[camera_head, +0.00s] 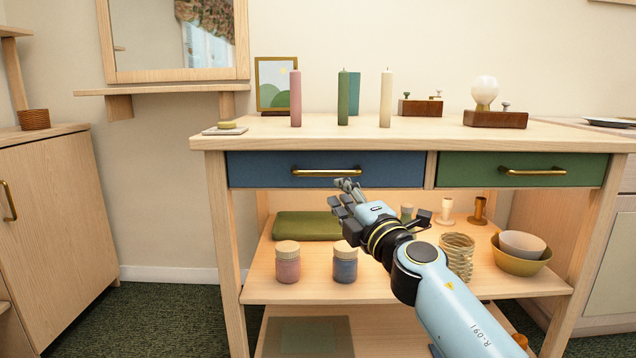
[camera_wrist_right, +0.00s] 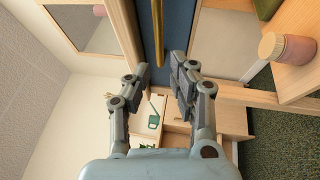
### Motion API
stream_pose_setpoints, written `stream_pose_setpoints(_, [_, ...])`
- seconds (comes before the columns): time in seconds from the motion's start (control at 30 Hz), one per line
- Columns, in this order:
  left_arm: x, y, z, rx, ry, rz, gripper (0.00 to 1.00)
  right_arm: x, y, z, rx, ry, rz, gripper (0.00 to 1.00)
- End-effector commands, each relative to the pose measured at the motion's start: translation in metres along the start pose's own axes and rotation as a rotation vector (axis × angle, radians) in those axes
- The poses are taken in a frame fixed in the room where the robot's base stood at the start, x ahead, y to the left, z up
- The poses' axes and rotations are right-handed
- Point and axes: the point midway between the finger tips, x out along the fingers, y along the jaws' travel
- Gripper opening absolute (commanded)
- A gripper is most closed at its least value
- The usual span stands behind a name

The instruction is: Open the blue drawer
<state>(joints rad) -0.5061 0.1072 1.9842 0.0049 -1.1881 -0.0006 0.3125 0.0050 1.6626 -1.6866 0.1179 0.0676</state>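The blue drawer (camera_head: 260,168) is in the left half of the table's front, and its front looks flush with the frame. Its brass bar handle (camera_head: 327,171) runs level across the middle. My right gripper (camera_head: 346,187) is just below and in front of the handle in the head view. In the right wrist view my right gripper (camera_wrist_right: 162,78) has its two fingers apart with nothing between them. The handle (camera_wrist_right: 157,32) shows there ahead of the fingertips, against the blue drawer (camera_wrist_right: 181,30). My left gripper is in neither view.
A green drawer (camera_head: 474,170) sits to the right. Candles (camera_head: 295,98) and a picture frame (camera_head: 276,84) stand on the tabletop.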

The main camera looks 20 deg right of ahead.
Motion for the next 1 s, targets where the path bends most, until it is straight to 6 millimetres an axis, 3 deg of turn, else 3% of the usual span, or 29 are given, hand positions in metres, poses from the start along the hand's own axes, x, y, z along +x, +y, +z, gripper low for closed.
stream_pose_setpoints(0.3, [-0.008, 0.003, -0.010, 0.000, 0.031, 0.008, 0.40, 0.060, -0.001, 0.000, 0.000, 0.000, 0.001, 0.23])
stream_pose_setpoints(0.5, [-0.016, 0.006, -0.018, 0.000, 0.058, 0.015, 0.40, 0.090, -0.002, 0.000, 0.001, 0.000, -0.001, 0.23])
stream_pose_setpoints(0.9, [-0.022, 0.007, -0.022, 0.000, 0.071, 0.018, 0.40, 0.101, 0.001, 0.000, 0.001, 0.000, -0.001, 0.23])
stream_pose_setpoints(1.0, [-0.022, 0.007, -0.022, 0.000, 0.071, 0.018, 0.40, 0.101, 0.001, 0.000, 0.001, 0.000, -0.001, 0.12])
